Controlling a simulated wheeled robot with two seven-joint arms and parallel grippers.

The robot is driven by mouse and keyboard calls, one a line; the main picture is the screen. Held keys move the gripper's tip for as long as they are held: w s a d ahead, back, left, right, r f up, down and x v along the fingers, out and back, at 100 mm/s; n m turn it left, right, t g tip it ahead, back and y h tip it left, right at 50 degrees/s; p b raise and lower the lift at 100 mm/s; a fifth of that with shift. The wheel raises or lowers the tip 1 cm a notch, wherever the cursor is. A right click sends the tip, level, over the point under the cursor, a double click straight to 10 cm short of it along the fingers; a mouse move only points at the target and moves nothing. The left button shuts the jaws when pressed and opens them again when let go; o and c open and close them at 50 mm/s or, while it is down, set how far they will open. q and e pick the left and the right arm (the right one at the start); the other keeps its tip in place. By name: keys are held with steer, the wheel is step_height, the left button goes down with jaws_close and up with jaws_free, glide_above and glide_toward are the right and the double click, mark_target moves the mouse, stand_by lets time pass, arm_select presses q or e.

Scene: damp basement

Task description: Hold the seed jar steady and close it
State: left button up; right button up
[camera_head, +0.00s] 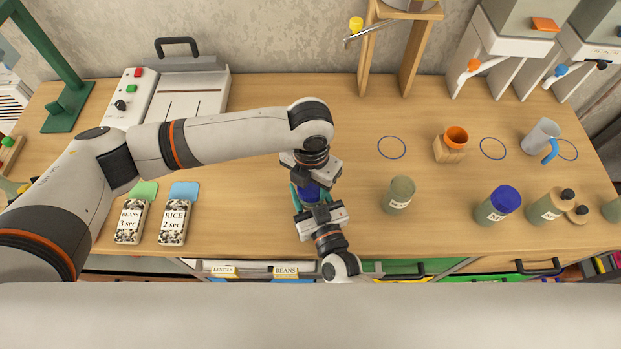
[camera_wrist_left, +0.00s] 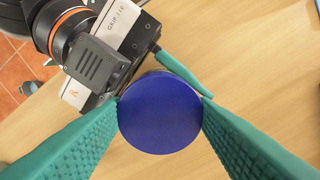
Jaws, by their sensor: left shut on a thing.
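The seed jar is between my two grippers near the middle of the bench, and its body is almost wholly hidden. Its round blue lid (camera_wrist_left: 160,112) fills the middle of the left wrist view; a bit of blue also shows in the head view (camera_head: 309,191). My left gripper (camera_head: 311,180) comes down from above, with its teal fingers shut on opposite sides of the lid. My right gripper (camera_head: 308,197) reaches in from the front edge, below the lid. One of its teal fingers runs along the jar's side; the other is mostly hidden. It appears shut on the jar.
A green-grey canister (camera_head: 399,194) and another blue-lidded jar (camera_head: 497,204) stand to the right. An orange cup (camera_head: 456,137) is on a wooden block. Bare bench surrounds the grippers.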

arm_select(q)
steer(key=shift+f, duration=0.15)
steer(key=m, duration=0.6)
steer(key=shift+m, duration=0.4)
steer(key=o, duration=0.9)
steer(key=shift+o, duration=0.2)
steer(key=shift+r, duration=2.3)
steer(key=shift+n, duration=0.3)
steer(key=shift+c, duration=0.3)
